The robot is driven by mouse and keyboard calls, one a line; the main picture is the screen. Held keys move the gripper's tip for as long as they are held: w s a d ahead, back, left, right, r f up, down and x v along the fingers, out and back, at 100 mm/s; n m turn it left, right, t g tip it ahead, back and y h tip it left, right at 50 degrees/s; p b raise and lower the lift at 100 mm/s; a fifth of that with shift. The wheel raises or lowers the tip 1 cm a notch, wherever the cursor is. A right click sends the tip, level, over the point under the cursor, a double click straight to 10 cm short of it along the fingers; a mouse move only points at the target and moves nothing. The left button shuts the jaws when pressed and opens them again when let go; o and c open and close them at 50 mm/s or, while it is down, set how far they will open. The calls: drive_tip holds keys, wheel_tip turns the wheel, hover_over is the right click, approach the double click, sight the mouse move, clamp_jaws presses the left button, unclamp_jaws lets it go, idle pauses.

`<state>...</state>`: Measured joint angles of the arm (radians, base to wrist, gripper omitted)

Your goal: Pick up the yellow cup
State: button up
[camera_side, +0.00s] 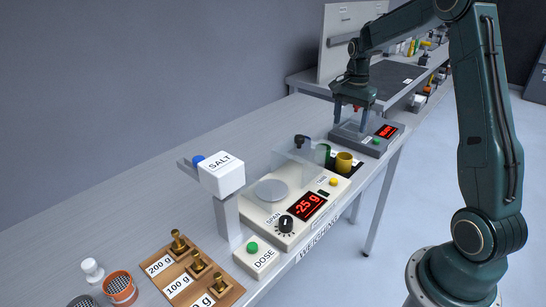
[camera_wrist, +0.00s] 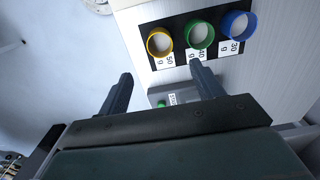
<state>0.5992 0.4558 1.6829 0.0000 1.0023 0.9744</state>
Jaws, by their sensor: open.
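The yellow cup (camera_side: 344,163) stands upright at the right end of a row of cups beside the white scale. In the wrist view the yellow cup (camera_wrist: 159,42) is at the left of the row, above a "50 g" label, with a pale round inside.
The green cup (camera_wrist: 200,35) and blue cup (camera_wrist: 238,25) stand close to the yellow one on a black mat. The white scale (camera_side: 283,228) reads -25 g. The grey scale (camera_side: 384,143) has a clear shield. The salt hopper (camera_side: 221,175) stands farther left.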

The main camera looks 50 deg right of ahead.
hover_over(345, 157)
drive_tip(key=a, duration=0.2)
drive_tip(key=shift+s+f, duration=0.15)
drive_tip(key=shift+f, duration=1.95)
drive_tip(key=shift+s+f, duration=0.15)
drive_tip(key=shift+f, duration=1.95)
drive_tip(key=shift+f, duration=0.1)
drive_tip(key=shift+f, duration=2.5)
drive_tip(key=c, duration=1.1)
drive_tip(key=shift+o, duration=0.2)
wheel_tip(345, 157, up, 20)
